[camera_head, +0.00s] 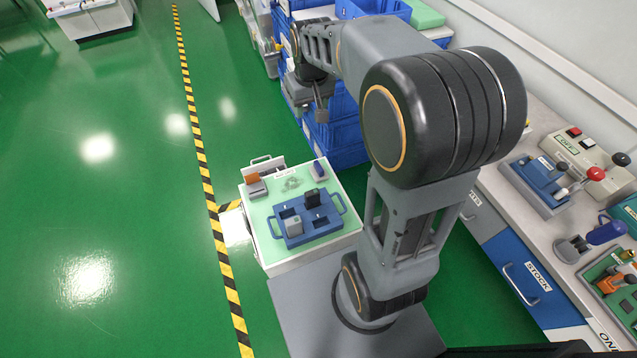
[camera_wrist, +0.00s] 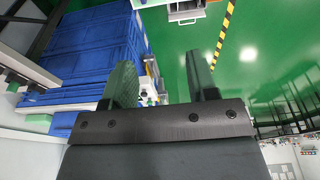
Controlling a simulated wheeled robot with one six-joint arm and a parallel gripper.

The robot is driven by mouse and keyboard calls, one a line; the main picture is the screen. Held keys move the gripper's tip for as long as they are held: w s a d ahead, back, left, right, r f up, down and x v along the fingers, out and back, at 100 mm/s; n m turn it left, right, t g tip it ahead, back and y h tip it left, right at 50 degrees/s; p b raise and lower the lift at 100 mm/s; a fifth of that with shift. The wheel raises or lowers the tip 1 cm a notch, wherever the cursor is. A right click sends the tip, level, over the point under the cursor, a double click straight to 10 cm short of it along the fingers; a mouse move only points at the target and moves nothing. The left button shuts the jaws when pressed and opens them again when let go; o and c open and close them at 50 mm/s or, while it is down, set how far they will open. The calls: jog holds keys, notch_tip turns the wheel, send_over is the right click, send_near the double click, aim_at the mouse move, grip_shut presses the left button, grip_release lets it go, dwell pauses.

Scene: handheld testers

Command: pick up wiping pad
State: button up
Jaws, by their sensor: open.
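My gripper (camera_head: 311,112) is open and empty, held in the air beyond the far edge of a small cart (camera_head: 266,238) with a pale green top. In the wrist view its two fingers stand apart (camera_wrist: 161,78) with nothing between them. No object is clearly recognisable as the wiping pad. On the cart are a small orange-brown and grey item (camera_head: 255,186) at the far left, a small blue-purple and white item (camera_head: 319,170) at the far right, and a clear coil-like item (camera_head: 292,184) between them.
A blue tray (camera_head: 318,232) with handles, holding a grey block (camera_head: 293,225) and a black block (camera_head: 312,199), fills the near cart top. Blue crates (camera_head: 345,140) stand behind my gripper. A bench (camera_head: 540,210) with testers lies right. The green floor (camera_head: 110,200) at left is open.

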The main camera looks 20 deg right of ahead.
jog(key=w+d+f+b, duration=0.1)
jog(key=w+f+b, duration=0.25)
jog(key=f, duration=0.35)
jog(key=w+d+f+b, duration=0.2)
jog(key=w+f+b, duration=0.15)
jog(key=f, duration=0.35)
jog(key=g+b, duration=0.2)
jog(key=b, duration=0.8)
send_over(319, 166)
notch_tip(319, 166, down, 22)
jog(key=f, duration=0.1)
jog(key=f+b, duration=0.1)
jog(key=f, duration=0.1)
jog(key=f+b, duration=0.1)
jog(key=f, duration=0.2)
jog(key=f+b, duration=0.1)
jog(key=f, duration=0.1)
jog(key=shift+w+a+f, duration=0.1)
jog(key=shift+a+f, duration=0.3)
jog(key=shift+d+f+b, duration=0.2)
jog(key=shift+f+b, duration=0.7)
jog(key=shift+f, duration=0.5)
jog(key=shift+d+f+b, duration=0.2)
jog(key=shift+f+b, duration=0.7)
jog(key=shift+f, duration=0.5)
jog(key=shift+r, duration=0.1)
grip_shut()
